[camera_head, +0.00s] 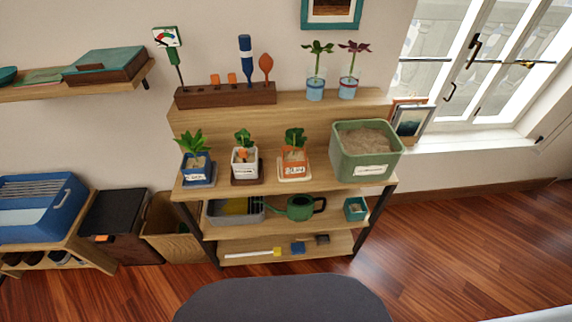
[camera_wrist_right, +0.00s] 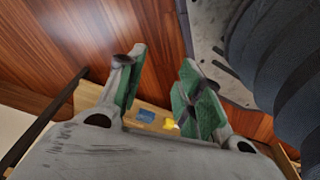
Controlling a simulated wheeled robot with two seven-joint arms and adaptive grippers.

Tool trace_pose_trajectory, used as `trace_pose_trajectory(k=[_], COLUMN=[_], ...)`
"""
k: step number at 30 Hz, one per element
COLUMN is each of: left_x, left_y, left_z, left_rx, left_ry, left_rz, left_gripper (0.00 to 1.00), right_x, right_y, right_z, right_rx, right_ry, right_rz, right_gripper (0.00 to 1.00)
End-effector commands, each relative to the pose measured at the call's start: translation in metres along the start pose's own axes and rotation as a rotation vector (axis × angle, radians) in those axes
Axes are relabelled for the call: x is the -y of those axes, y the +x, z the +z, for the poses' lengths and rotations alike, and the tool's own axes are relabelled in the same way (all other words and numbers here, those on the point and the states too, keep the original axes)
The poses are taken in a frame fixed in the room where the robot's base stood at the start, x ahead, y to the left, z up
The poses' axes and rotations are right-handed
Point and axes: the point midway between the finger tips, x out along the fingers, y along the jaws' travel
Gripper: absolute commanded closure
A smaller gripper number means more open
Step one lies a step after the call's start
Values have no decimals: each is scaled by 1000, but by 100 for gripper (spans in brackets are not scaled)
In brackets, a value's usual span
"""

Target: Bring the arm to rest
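My right gripper (camera_wrist_right: 163,72) shows only in the right wrist view. Its two green-padded fingers stand apart with a clear gap, and nothing is held between them. Beyond the fingers are the wooden floor (camera_wrist_right: 85,45) and part of a low wooden shelf board with a blue item (camera_wrist_right: 146,115) and a yellow item (camera_wrist_right: 170,124) on it. The gripper appears apart from them. Neither gripper shows in the head view, and my left arm is in no view.
The plant shelf (camera_head: 330,237) stands ahead, with potted plants, a green sand bin (camera_head: 365,172), and a green watering can (camera_head: 297,207). A blue crate (camera_head: 40,207) and dark bin (camera_head: 120,225) stand left. Floor at right (camera_head: 470,240) is clear.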

Motion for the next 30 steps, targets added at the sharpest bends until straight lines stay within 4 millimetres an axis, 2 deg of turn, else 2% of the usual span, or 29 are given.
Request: trace_pose_trajectory(k=[1, 17, 30], left_x=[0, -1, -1], left_y=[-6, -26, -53], left_z=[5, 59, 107], left_rx=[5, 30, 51], left_ry=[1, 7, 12], left_rz=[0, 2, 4], left_gripper=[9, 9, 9], right_x=[0, 1, 1], right_y=[-6, -26, -53], right_z=[5, 58, 107], right_rx=[5, 30, 51], right_ry=[-1, -7, -12], right_rz=[0, -2, -4], right_gripper=[64, 64, 64])
